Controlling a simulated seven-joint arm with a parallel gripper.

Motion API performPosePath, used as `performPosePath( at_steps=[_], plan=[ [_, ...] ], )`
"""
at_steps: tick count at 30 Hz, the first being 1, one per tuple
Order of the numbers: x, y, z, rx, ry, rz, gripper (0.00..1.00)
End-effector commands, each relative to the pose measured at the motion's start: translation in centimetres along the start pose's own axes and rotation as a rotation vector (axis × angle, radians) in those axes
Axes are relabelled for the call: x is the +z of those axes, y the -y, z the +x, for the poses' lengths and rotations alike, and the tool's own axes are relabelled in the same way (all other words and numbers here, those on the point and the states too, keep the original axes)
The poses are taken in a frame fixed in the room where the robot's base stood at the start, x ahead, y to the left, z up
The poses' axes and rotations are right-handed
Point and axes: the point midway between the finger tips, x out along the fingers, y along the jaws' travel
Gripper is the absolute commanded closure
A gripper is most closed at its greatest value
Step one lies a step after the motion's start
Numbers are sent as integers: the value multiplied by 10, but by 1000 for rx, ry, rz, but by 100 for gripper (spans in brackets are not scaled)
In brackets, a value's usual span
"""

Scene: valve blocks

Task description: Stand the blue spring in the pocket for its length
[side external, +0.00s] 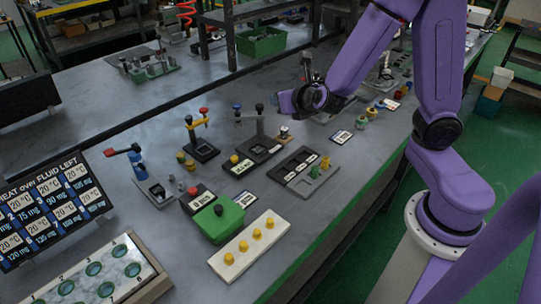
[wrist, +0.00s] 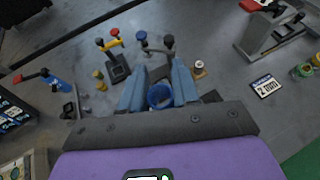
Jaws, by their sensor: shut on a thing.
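My gripper (wrist: 160,86) shows in the wrist view with its two blue-grey fingers on either side of a blue ring-shaped thing, which looks like the blue spring (wrist: 159,98) seen from its end. The fingers are shut on it. In the side external view my gripper (side external: 284,103) is above the bench, behind the dark-and-grey tray. I cannot make out the spring there. I cannot tell which part is the pocket for the spring's length.
A black-knobbed lever stand (side external: 260,128) rises close to my gripper. A yellow-and-red lever stand (side external: 191,132), green box (side external: 219,222), white board with yellow pegs (side external: 233,266) and "2 mm" card (side external: 341,137) are nearby.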

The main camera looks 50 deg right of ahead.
Motion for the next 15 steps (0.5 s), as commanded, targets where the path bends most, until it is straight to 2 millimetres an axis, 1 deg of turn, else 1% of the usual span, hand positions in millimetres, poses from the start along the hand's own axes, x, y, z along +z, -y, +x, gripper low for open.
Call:
performPosePath(
  at_steps=[1, 3, 9, 15],
  plan=[
    [-10, 2, 7, -26, -6, 0, 100],
    [-23, 5, 15, -61, -9, 14, 100],
    [-56, 14, 34, -143, -5, 58, 100],
    [-76, 22, 43, -188, 5, 88, 100]
  ],
)
